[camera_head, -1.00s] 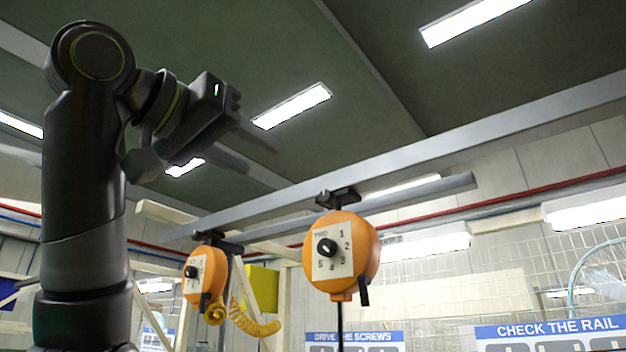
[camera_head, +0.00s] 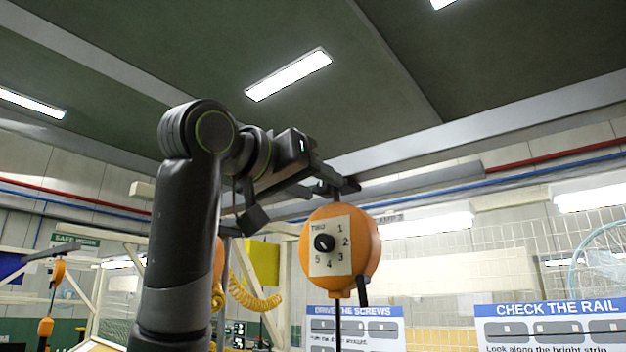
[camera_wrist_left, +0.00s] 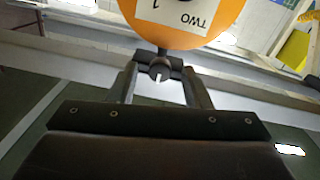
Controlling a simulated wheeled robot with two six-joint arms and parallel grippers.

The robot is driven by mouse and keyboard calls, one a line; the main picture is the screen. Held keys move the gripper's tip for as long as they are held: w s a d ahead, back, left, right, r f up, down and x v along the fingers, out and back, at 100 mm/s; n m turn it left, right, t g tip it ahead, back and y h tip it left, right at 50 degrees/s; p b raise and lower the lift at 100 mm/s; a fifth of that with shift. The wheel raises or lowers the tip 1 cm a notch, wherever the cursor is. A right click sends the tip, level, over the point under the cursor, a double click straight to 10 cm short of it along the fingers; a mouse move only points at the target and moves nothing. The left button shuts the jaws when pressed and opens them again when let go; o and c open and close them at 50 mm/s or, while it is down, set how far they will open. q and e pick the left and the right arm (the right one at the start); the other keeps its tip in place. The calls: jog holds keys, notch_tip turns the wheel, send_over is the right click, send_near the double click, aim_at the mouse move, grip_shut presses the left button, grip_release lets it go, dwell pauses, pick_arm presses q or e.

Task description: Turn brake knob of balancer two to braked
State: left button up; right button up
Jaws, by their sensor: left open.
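Balancer two (camera_head: 366,250) is an orange round housing hung from the overhead rail, with a pale plate marked TWO and numbers 1 to 5. Its black knob (camera_head: 324,242) sits on the plate with a small white mark; I cannot tell its exact setting. My left gripper (camera_head: 328,180) is open and empty, above the housing near its hanger. In the left wrist view the housing (camera_wrist_left: 225,22) appears upside down beyond the open fingers (camera_wrist_left: 160,78), with the hanger between them in the picture. My right gripper is not in view.
The grey overhead rail (camera_head: 500,122) runs just above the balancer. Another orange balancer (camera_head: 218,262) is mostly hidden behind my left arm, with a yellow coiled hose (camera_head: 252,296) beside it. Wall signs (camera_head: 548,309) stand behind. The space right of balancer two looks open.

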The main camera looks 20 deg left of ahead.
pick_arm(q)
grip_shut()
jog(key=shift+m, duration=0.4)
jog(key=m, duration=0.3)
jog(key=shift+r+m, duration=0.1)
jog(key=shift+m, duration=0.2)
jog(key=m, duration=0.4)
jog(key=shift+s+m, duration=0.1)
jog(key=shift+m, duration=0.2)
jog(key=m, duration=0.4)
jog(key=shift+p, duration=0.4)
jog(key=shift+d+m+p, duration=0.1)
jog(key=shift+m+p, duration=0.25)
jog(key=shift+m, duration=2.05)
